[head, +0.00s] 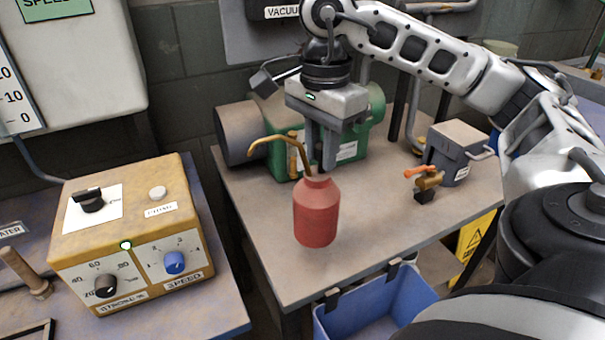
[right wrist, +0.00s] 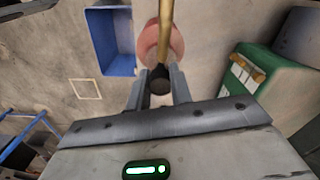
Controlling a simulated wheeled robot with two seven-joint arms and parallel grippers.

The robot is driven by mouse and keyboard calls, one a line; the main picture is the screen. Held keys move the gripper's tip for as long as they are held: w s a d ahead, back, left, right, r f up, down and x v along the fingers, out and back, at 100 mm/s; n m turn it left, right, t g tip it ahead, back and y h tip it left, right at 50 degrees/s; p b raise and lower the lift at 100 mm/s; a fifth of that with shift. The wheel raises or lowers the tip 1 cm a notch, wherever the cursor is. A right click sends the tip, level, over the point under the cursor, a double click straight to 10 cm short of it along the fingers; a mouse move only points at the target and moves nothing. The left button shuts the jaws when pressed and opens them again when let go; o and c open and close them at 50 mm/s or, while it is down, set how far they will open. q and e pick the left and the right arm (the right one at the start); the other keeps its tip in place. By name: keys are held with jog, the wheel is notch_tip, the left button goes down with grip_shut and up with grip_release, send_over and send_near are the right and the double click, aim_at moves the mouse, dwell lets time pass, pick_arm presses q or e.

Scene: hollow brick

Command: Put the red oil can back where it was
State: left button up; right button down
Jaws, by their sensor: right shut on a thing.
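The red oil can (head: 316,215) is upright over the front part of the workbench (head: 265,235), with its thin brass spout (head: 275,141) bending up and to the left. My right gripper (head: 328,165) reaches down from above and is shut on the can near its neck and spout. In the right wrist view the can (right wrist: 149,42) shows beyond the fingertips, with the spout running toward the camera between the fingers. I cannot tell whether the can's base touches the bench. My left gripper is not in view.
A green machine (head: 270,105) with a grey motor stands behind the can. A grey box (head: 460,150) and a brass valve with an orange handle (head: 427,180) are to the right. A yellow control box (head: 135,235) is at left. A blue bin (head: 375,305) hangs at the front edge.

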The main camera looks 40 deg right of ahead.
aim_at(303, 176)
jog(key=w+f, duration=0.1)
jog(key=w+a+f, duration=0.1)
jog(key=f, duration=0.1)
jog(key=shift+w, duration=0.2)
jog(key=f, duration=0.2)
jog(key=f+p, duration=0.1)
jog(key=shift+w+f, duration=0.25)
jog(key=shift+f, duration=0.25)
jog(key=shift+f+b, duration=0.15)
jog(key=shift+b, duration=0.2)
jog(key=c, duration=1.3)
grip_release()
jog(key=shift+o, duration=0.2)
